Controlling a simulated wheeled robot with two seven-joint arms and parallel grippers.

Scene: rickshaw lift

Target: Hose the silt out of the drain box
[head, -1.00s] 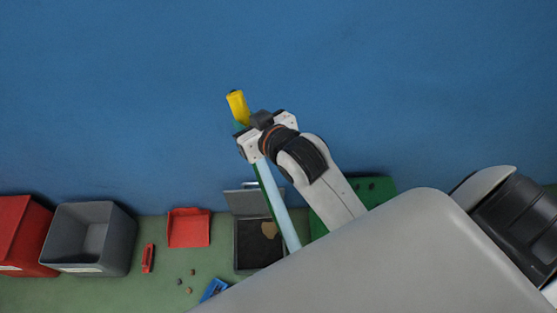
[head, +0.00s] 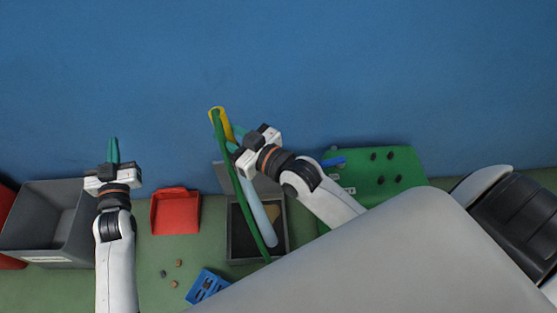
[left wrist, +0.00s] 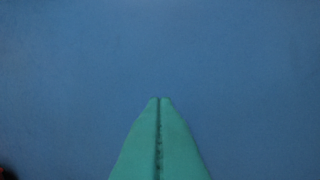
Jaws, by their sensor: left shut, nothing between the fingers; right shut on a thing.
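The grey drain box (head: 239,242) stands open near the wall, its lid (head: 222,178) raised at the back. A tan patch of silt (head: 273,211) shows inside at the right, partly behind a pale blue streak (head: 258,210) that looks like a water jet. My right gripper (head: 237,136) is shut on the yellow nozzle (head: 217,119), above and behind the box. A green hose (head: 241,196) hangs from the nozzle across the box. My left gripper (head: 113,150) is shut and empty, left of the box; its closed green fingertips fill the lower left wrist view (left wrist: 159,135).
A grey bin (head: 25,235) is at the left, partly behind my left arm. A red tray (head: 175,213) lies left of the drain box. A blue crate (head: 207,285) and several small stones (head: 175,284) are in front. A green board with black knobs (head: 350,185) is at the right.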

